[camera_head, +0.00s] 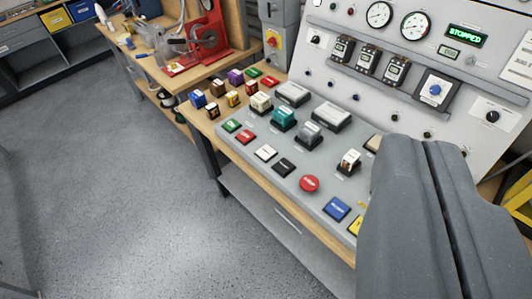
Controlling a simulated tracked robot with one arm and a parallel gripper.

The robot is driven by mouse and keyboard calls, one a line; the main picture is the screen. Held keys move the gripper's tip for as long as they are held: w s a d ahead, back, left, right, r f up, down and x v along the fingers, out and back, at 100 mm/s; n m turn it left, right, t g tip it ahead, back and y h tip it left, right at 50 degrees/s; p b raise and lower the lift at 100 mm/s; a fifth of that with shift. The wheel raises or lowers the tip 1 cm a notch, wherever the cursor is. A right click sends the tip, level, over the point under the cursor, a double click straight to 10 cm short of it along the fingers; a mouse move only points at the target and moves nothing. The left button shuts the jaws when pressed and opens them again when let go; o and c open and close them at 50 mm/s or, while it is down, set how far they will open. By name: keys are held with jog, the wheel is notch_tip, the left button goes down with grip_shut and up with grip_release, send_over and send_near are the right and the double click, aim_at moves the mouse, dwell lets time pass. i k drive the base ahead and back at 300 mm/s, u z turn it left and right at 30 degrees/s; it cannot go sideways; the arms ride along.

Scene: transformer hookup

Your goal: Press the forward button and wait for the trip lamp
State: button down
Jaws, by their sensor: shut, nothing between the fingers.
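My gripper (427,146) is the large dark grey pair of fingers at the lower right. The fingers are shut side by side and empty, over the right part of the sloped grey control panel (250,163). Along the panel's front edge lie a green button (231,125), a red button (245,137), a white button (265,152), a black button (284,167), a round red button (309,184), a blue button (337,208) and a partly hidden yellow one (355,228). Their labels are too small to read, so I cannot tell which is forward. I cannot identify the trip lamp.
The upright panel has a green display (467,36) reading STOPPED, and two dials (415,25). Terminal modules (284,117) rise from the sloped panel. Small coloured blocks (218,86) stand on the wooden bench (205,117). Open grey floor (130,190) lies at the left.

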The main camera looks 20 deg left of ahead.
aim_at(266, 152)
jog(key=k, duration=0.6)
jog(key=z, duration=0.3)
jog(key=i, duration=1.6)
jog(key=u, duration=0.55)
